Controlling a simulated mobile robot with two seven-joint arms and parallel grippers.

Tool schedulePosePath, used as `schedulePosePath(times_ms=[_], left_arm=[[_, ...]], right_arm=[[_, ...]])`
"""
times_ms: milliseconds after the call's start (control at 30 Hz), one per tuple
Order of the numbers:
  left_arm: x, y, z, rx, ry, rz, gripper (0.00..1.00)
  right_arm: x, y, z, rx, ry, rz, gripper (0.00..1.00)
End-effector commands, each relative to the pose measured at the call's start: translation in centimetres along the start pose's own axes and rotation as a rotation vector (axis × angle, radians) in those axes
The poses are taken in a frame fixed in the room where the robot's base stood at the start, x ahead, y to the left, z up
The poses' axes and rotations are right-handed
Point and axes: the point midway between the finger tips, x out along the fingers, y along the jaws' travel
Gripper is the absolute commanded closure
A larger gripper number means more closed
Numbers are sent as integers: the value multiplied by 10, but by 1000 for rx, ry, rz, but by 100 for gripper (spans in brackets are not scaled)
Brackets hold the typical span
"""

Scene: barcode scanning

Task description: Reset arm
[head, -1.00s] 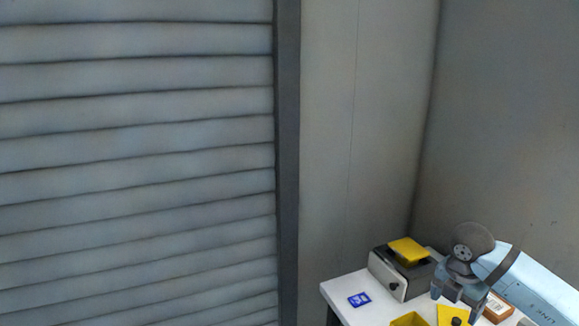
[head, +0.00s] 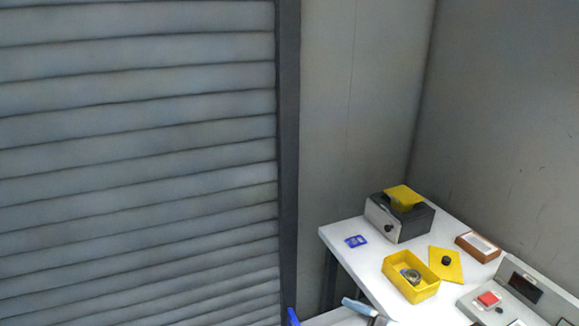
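Neither of my grippers can be made out in the head view. The white table (head: 345,262) stands at the lower right. On it is an open yellow box (head: 424,291) with a round metal part (head: 411,275) inside. A yellow lid (head: 438,258) with a black knob lies beside the box. A blue card (head: 356,241) lies near the table's left corner.
A dark box-shaped device (head: 414,222) with a yellow top (head: 404,196) stands at the back corner. A brown-framed box (head: 478,246) and a grey console (head: 530,292) with a red block (head: 489,299) are to the right. A pale blue object (head: 360,307), partly cut off, is at the bottom. A ribbed shutter fills the left.

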Motion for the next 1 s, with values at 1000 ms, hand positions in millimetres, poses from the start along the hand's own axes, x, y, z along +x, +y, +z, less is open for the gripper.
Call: schedulePosePath(times_ms=[1000], left_arm=[[-42, 2, -67, 5, 22, -4, 45]], right_arm=[[-172, -163, 17, 909, -1087, 597, 21]])
